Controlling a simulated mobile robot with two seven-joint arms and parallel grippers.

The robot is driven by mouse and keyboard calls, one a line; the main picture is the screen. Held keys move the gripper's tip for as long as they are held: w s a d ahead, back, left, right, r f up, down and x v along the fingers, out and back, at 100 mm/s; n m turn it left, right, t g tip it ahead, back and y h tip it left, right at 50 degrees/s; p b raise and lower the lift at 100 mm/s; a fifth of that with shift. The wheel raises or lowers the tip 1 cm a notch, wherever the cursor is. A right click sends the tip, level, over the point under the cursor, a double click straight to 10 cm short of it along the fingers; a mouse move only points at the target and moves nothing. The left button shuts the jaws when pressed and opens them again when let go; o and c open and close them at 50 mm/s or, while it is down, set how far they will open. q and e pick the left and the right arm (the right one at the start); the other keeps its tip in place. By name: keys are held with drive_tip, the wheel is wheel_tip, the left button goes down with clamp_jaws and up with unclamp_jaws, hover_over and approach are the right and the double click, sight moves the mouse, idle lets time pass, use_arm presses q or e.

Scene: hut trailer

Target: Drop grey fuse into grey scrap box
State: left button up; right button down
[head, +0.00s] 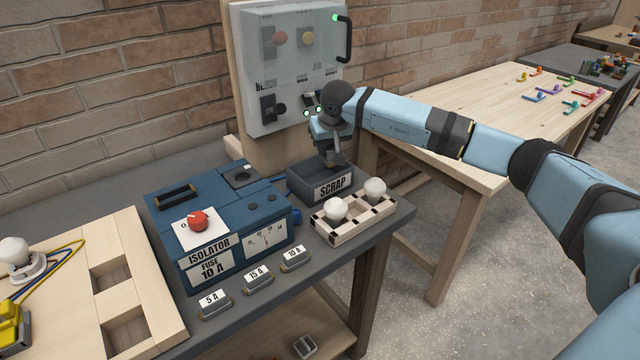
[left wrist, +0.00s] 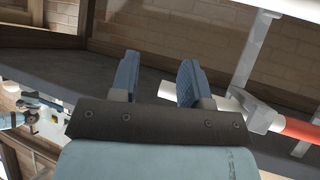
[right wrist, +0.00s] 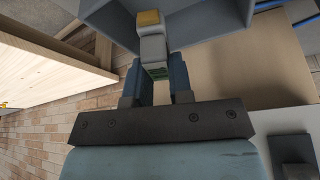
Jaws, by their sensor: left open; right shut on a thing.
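The grey scrap box (head: 308,185), labelled SCRAP, stands at the back right of the grey bench. My right gripper (head: 334,146) points down just above its opening. It is shut on the grey fuse (right wrist: 152,46), whose far end is yellowish in the right wrist view. My right gripper's fingers (right wrist: 158,77) grip its near end there, and the box's grey wall (right wrist: 215,25) shows beyond. Whether the fuse touches the box I cannot tell. My left gripper (left wrist: 158,82) is open and empty in the left wrist view, away from the box.
A blue isolator unit (head: 220,220) with a red knob stands left of the box. A bulb holder (head: 353,218) with two bulbs is in front of it. Several labelled fuses (head: 257,278) lie along the bench front. A grey panel (head: 290,60) rises behind.

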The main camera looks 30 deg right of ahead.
wheel_tip(320, 180, down, 2)
drive_tip(key=shift+f+b, duration=0.15)
drive_tip(key=shift+b, duration=0.3)
drive_tip(key=c, duration=1.1)
unclamp_jaws()
drive_tip(key=shift+o, duration=0.8)
drive_tip(key=v, duration=1.3)
drive_tip(key=shift+r, duration=0.4)
drive_tip(key=shift+s, duration=0.15)
